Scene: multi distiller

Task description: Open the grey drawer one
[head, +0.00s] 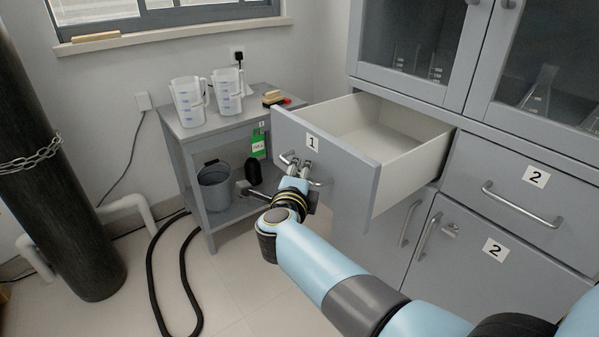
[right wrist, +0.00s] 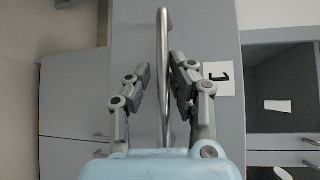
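The grey drawer one (head: 345,168), labelled 1, is pulled well out of the cabinet, and its white empty inside shows. Its metal handle (head: 319,183) runs across the front. My right gripper (head: 301,166) is at this handle. In the right wrist view the handle (right wrist: 164,40) runs between the two fingers of my right gripper (right wrist: 160,72). The fingers are apart, with a gap between the left finger and the handle; the right finger is close to it, and I cannot tell if it touches. The drawer front (right wrist: 205,40) with its label fills the middle there. My left gripper is not in view.
Drawer two (head: 530,190) is closed at the right, above a closed door (head: 470,250). Glass doors with flasks are above. A grey side table (head: 225,127) with two measuring jugs stands left of the open drawer. A dark cylinder (head: 50,170) is at far left.

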